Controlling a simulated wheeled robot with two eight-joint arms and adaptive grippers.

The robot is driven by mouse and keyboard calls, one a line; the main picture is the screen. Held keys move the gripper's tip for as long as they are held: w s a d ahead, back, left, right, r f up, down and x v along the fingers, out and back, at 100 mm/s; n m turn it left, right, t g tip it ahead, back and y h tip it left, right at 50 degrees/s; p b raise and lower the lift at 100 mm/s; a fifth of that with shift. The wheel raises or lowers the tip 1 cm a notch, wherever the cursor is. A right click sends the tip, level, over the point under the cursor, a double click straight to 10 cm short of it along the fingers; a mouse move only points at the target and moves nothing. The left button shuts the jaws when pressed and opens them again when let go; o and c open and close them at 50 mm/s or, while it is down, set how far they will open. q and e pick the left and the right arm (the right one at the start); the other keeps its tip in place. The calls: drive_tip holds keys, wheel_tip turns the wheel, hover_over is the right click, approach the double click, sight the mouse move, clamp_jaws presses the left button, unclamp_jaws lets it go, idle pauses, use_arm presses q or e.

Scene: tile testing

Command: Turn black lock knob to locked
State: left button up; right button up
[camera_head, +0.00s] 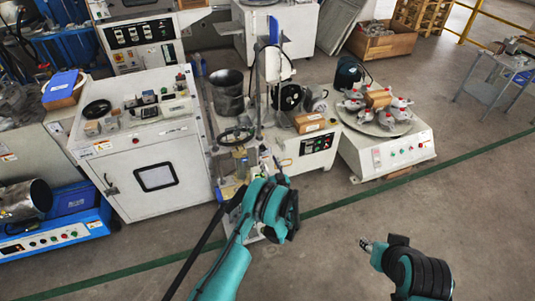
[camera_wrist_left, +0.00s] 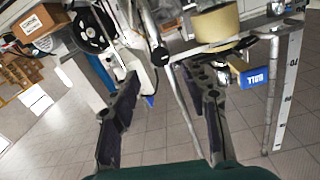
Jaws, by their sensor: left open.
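I cannot pick out the black lock knob with certainty. A small black round part (camera_wrist_left: 159,56) shows on a metal frame in the left wrist view; I cannot tell whether it is the lock knob or which way it is turned. My left gripper (camera_head: 281,168) is in front of the cluttered test stand (camera_head: 246,160) in the head view. In the left wrist view its two dark fingers (camera_wrist_left: 160,120) are spread apart, with nothing between them. My right gripper (camera_head: 366,244) is over bare floor at the lower right, small and partly hidden by its own wrist.
A tan roll (camera_wrist_left: 216,23), a blue block (camera_wrist_left: 252,76) and a scale post (camera_wrist_left: 287,85) are close to the left fingers. A white cabinet (camera_head: 150,165) with a black handwheel (camera_head: 97,109) stands left. A round turntable machine (camera_head: 385,150) stands right. The front right floor is clear.

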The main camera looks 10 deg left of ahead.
sight(264, 150)
use_arm(q)
drive_tip(key=b+x, duration=0.1)
drive_tip(key=x, duration=0.4)
drive_tip(key=shift+w+a+f, duration=0.1)
drive_tip(key=shift+w, duration=0.05)
drive_tip(key=shift+w+a+b, duration=0.2)
drive_tip(key=shift+w+b, duration=0.1)
clamp_jaws()
